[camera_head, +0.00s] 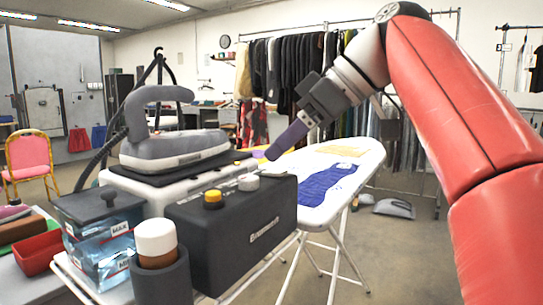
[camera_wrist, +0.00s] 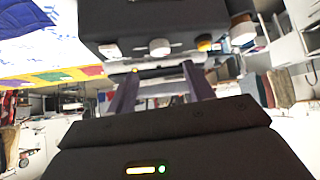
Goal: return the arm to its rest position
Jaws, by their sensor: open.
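My gripper (camera_head: 276,150) is held in the air at the end of my red and white arm. In the head view its purple fingers point down and left, in front of the ironing board (camera_head: 372,160) and by the right end of the dark iron station (camera_head: 232,232). I cannot tell from the head view how far apart it is from them. In the wrist view the gripper (camera_wrist: 162,84) shows two separated purple fingers with nothing between them. The station front with its knobs shows upside down beyond the fingers.
A steam iron (camera_head: 172,148) rests on top of the station. A water tank (camera_head: 100,240) and a white-capped bottle (camera_head: 156,240) in a dark holder stand at front left. A blue cloth (camera_head: 326,184) lies on the board. A clothes rack (camera_head: 290,65) stands behind; open floor lies right.

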